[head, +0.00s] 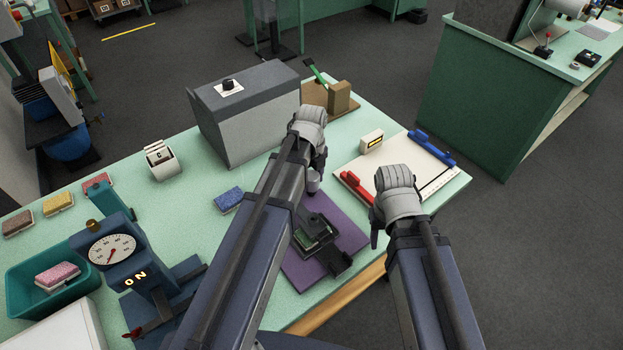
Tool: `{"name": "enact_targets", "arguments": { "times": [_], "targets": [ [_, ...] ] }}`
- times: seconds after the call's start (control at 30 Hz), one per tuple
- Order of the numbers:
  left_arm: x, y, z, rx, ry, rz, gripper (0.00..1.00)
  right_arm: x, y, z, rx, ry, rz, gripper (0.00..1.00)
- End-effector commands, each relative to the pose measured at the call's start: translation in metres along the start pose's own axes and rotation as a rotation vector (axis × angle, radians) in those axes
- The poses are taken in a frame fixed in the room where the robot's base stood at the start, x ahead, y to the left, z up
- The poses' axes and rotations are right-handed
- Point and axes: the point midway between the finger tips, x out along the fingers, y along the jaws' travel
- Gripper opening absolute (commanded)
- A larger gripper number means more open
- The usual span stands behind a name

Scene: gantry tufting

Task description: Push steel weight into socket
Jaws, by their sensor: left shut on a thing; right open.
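My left gripper (317,163) is over the middle of the green table and is shut on a small grey metal cylinder, which looks like the steel weight (313,184). The weight shows just below the fingers, partly hidden by the arm. A dark fixture (318,236) with a green part sits on a purple mat (350,236), nearer to me than the weight. I cannot make out the socket clearly; my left arm covers part of this area. My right gripper (376,224) is open and empty near the table's front edge, right of the mat.
A white board (400,160) with a red clamp (356,187) and blue clamp (433,148) lies to the right. A large grey box (250,125) stands behind. A dial gauge device (110,250), sponges and a teal tray (25,290) are at the left.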

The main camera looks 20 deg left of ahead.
Motion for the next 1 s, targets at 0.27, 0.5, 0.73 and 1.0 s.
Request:
{"name": "enact_targets", "arguments": {
  "times": [0.27, 0.5, 0.73, 1.0],
  "targets": [
    [-0.009, 0.000, 0.000, 0.000, 0.000, 0.000, 0.00, -0.009, 0.001, 0.001, 0.000, 0.000, 0.000, 0.50],
    [-0.016, 0.000, 0.000, 0.000, 0.000, 0.000, 0.00, -0.015, 0.002, 0.001, 0.000, 0.000, 0.000, 0.50],
    [-0.021, 0.000, 0.000, 0.000, 0.000, 0.000, 0.00, -0.021, 0.002, 0.001, 0.000, 0.000, 0.000, 0.50],
    [-0.029, 0.000, 0.000, 0.000, 0.000, 0.000, 0.00, -0.028, 0.003, 0.002, 0.000, 0.000, 0.000, 0.50]
  ]
}}
